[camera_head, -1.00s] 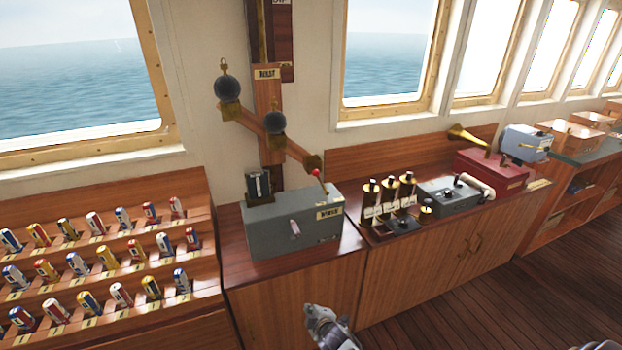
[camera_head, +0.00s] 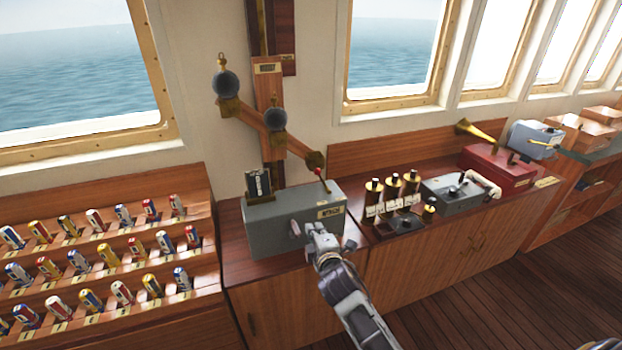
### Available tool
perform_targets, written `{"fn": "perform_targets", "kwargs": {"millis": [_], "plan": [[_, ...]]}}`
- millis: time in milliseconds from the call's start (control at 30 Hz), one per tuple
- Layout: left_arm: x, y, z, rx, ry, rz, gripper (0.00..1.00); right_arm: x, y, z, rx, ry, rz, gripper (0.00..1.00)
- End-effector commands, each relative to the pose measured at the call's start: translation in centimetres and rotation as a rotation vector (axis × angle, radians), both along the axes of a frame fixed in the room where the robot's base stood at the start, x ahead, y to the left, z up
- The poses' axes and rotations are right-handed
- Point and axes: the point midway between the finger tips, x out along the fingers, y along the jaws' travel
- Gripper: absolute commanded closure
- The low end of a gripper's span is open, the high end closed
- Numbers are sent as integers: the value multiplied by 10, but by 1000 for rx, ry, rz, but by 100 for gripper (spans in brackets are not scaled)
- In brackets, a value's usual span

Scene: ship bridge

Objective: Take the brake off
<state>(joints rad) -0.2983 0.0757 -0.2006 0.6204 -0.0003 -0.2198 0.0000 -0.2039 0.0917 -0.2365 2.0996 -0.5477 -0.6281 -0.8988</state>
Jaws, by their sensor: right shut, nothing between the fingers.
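A grey box (camera_head: 268,226) with a small label stands on the wooden cabinet in the middle. A pale small handle (camera_head: 295,228) sits on its front face. A thin lever (camera_head: 323,180) with a reddish tip rises from its right end. Which of these is the brake, I cannot tell; the label is too small to read surely. My right gripper (camera_head: 309,231) is shut and empty, at the front of the box just right of the pale handle. Whether it touches the handle or the box, I cannot tell. My left gripper is out of view.
A wooden arm with two dark balls (camera_head: 225,83) hangs on the wall above the box. Racks of coloured cylinders (camera_head: 75,264) stand at left. Brass-topped bottles (camera_head: 393,190), a grey device (camera_head: 455,193) and a red box (camera_head: 497,170) with a horn stand at right.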

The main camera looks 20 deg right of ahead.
Motion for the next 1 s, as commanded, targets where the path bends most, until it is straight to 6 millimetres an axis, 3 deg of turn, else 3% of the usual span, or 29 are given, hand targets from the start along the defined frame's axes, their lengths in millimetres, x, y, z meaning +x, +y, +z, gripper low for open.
{"fn": "perform_targets", "kwargs": {"millis": [33,433,1000], "plan": [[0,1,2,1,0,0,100,0,0,12,-12,-17,0,100],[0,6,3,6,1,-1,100,20,20,70,-267,-192,81,100],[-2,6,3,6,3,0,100,23,24,77,-305,-217,92,100]]}}
